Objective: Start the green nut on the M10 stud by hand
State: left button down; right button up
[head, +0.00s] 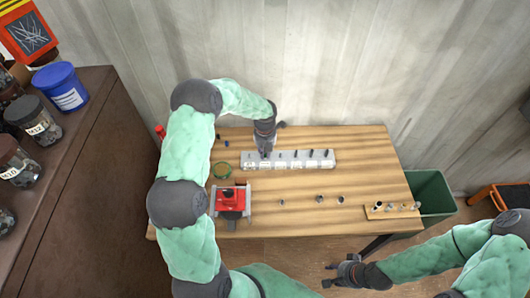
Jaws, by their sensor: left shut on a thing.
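A pale grey rail (325,159) lies along the back of the wooden table, with several dark upright studs on it and labels along its front. My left gripper (265,153) points down over the rail's left part. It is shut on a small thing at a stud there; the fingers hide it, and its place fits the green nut. I cannot tell whether it touches the stud or which stud is the M10. My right gripper (329,275) is empty, in front of the table's front edge, with its fingers apart.
Several small metal parts stand mid-table. A small wooden block (375,213) holds fittings at right. A green bin (432,190) stands beyond the right edge. A brown cabinet (85,170) with jars is left.

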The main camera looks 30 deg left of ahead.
pick_arm(q)
jog(key=shift+m, duration=0.4)
jog(key=c, duration=1.7)
grip_release()
jog(key=o, duration=0.5)
jog(key=shift+o, duration=0.2)
jog(key=shift+r+p, duration=2.55)
jog(key=shift+r, duration=0.5)
